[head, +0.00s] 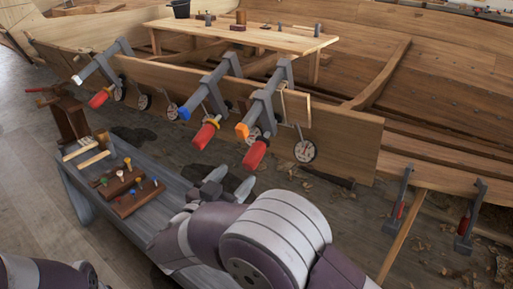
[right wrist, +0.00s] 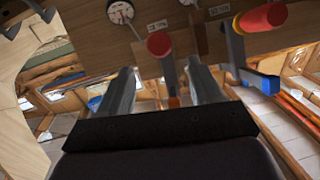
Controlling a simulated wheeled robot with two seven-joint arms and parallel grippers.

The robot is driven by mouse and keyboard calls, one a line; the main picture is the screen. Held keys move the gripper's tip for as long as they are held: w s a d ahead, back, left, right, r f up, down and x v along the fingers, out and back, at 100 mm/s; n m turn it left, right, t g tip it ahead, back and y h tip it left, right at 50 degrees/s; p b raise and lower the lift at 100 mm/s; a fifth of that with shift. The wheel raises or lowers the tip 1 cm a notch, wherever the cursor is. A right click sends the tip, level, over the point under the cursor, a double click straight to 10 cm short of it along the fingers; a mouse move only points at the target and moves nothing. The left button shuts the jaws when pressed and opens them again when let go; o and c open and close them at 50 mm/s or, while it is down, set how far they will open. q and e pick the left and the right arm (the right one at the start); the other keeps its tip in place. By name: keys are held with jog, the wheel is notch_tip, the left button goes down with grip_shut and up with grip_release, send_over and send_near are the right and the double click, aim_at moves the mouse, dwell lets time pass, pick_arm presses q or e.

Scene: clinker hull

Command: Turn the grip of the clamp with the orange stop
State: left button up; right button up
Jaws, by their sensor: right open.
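The clamp with the orange stop (head: 242,131) is the rightmost of three grey clamps on the plank's edge. Its red grip (head: 255,154) hangs below the stop, at a slant. My right gripper (head: 230,184) is open and empty, below and left of that grip and apart from it in the head view. In the right wrist view, a red grip (right wrist: 158,44) shows end-on beyond and between the open fingers (right wrist: 161,70), with an orange part (right wrist: 174,101) below it. My left gripper is out of view.
The clamp with the blue stop (head: 184,113) and its red grip (head: 205,136) are close on the left; a third clamp stands farther left. A round dial (head: 305,151) hangs on the plank (head: 345,140). A grey bench (head: 165,190) carries a peg block (head: 134,197).

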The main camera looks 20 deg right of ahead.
aim_at(257, 153)
jog(key=b+x, duration=0.2)
jog(key=x, duration=0.9)
jog(key=shift+w+d, duration=0.15)
jog(key=c, duration=1)
